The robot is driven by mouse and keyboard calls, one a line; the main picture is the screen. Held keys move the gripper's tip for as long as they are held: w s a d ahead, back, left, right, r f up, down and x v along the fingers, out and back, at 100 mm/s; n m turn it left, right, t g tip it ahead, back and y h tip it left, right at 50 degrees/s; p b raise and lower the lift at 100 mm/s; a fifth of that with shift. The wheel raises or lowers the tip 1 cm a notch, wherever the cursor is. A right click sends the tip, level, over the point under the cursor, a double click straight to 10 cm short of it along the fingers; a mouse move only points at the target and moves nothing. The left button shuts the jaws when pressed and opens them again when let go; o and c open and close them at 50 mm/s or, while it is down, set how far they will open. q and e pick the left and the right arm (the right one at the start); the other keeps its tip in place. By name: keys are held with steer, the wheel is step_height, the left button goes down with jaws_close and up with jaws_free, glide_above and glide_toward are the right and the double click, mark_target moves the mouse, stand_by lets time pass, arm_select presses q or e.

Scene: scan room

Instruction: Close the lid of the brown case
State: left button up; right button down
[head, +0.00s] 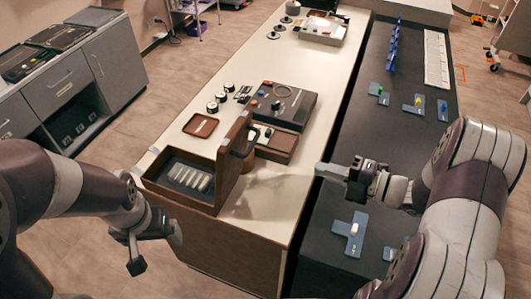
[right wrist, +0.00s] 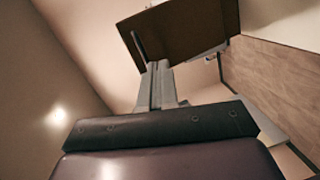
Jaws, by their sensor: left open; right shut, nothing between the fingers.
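The brown case (head: 178,195) stands on the near end of the light counter in the head view, with pale cylindrical pieces inside. Its lid (head: 234,160) is open and stands upright along the case's right side. The lid also shows as a dark brown panel in the right wrist view (right wrist: 190,35). My right gripper (head: 322,170) is shut and empty, to the right of the lid and apart from it in the head view. Its closed fingers (right wrist: 155,75) point toward the lid in the right wrist view. My left gripper (head: 156,250) is open and empty, in front of the case.
A small brown tray (head: 201,125) and a dark box with knobs (head: 285,105) stand behind the case. A dark counter (head: 325,225) with blue pieces (head: 351,232) runs along the right. Grey cabinets (head: 75,85) stand at the left, with floor between.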

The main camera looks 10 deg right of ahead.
steer(key=w+a+r+n+y+p, duration=0.1)
steer(key=w+a+p, duration=0.1)
steer(key=a, duration=0.4)
steer(key=w+a+r+n+y+p, duration=0.1)
steer(key=w+a+n+p, duration=0.1)
steer(key=a, duration=0.5)
steer(key=shift+w+a+r+g+p, duration=0.25)
steer(key=shift+w+p, duration=0.25)
steer(key=shift+w, duration=0.45)
steer(key=shift+d, duration=0.1)
